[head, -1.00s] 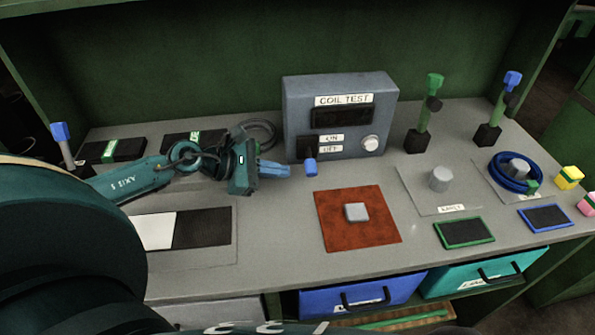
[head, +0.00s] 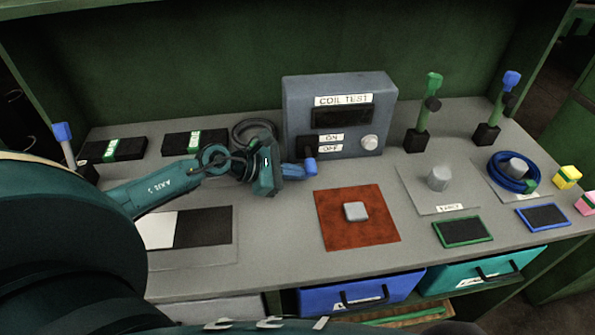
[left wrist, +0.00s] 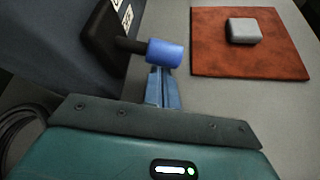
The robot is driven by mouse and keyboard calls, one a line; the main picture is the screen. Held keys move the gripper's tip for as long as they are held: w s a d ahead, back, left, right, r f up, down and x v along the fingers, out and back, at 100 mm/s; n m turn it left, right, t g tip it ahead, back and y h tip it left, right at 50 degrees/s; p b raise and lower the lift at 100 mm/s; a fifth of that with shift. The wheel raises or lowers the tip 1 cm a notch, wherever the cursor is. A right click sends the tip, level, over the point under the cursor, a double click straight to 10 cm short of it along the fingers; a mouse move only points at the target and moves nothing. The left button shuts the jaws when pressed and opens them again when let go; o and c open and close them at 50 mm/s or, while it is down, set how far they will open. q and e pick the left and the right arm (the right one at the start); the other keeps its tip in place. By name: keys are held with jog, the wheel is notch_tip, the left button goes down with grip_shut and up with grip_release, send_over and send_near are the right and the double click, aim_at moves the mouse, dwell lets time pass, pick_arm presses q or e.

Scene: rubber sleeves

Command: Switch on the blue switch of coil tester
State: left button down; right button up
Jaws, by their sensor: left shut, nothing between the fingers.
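The coil tester (head: 300,110) is a grey box at the back of the bench, with a "COIL TEST" label, a dark display and a round knob. Its switch has a black base beside the ON and OFF labels and a blue-tipped lever (head: 310,165), which points out and down at the OFF level. The blue tip (left wrist: 165,53) also shows large in the left wrist view. My left gripper (head: 300,171) is shut and empty, its blue fingertips right at the blue tip, seemingly just under it; whether they touch I cannot tell. My right gripper is not in view.
A brown-red mat (head: 340,233) with a grey block (head: 356,211) lies in front of the tester. A dark cable ring (head: 243,128) lies left of it. Green-topped (head: 424,115) and blue-topped posts (head: 498,110) stand to the right.

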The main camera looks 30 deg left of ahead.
aim_at(308, 169)
pick_arm(q)
jog(key=shift+s+d+r+n+g, duration=0.1)
jog(key=shift+s+r+n+g, duration=0.05)
jog(key=shift+r+n+g, duration=0.2)
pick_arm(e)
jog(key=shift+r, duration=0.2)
pick_arm(q)
jog(key=shift+h, duration=0.3)
jog(key=shift+s+d+r+n+g+h, duration=0.15)
jog(key=shift+r+n+g+h, duration=0.35)
jog(key=shift+r+n+g, duration=0.4)
jog(key=shift+s+r+n+g+h, duration=0.15)
jog(key=shift+n+g+h, duration=0.1)
jog(key=shift+n, duration=0.25)
jog(key=shift+w+r+n+g+h, duration=0.15)
jog(key=shift+n+h, duration=0.1)
jog(key=shift+n, duration=0.2)
jog(key=shift+s, duration=0.1)
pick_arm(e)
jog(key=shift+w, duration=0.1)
pick_arm(q)
jog(key=shift+r, duration=0.1)
